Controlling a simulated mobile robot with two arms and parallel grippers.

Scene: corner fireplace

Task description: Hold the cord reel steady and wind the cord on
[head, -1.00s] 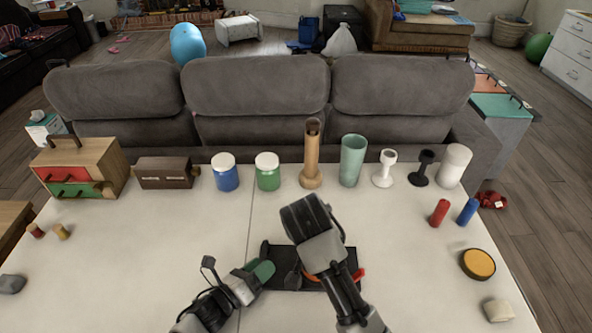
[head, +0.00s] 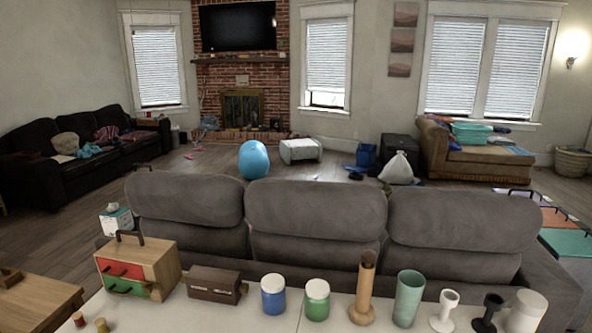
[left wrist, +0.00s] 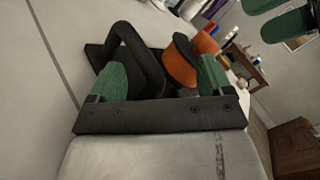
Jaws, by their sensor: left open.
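In the left wrist view, the cord reel (left wrist: 180,66) shows as an orange drum with a dark rim, beside a black frame (left wrist: 124,48) on a dark base. My left gripper (left wrist: 160,68) is open, its green fingers apart. The black frame and part of the reel show between and beyond the fingers; I cannot tell whether they touch. Green finger pads of my right gripper (left wrist: 277,17) show at the top right, away from the reel; their opening is unclear. The reel and both grippers are outside the head view. I cannot make out the cord.
In the head view, a drawer box (head: 165,268), a dark brown box (head: 212,285), a blue jar (head: 273,294), a green jar (head: 317,299), a wooden post (head: 362,290) and a green cup (head: 408,298) line the table's back, before a grey sofa (head: 315,215).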

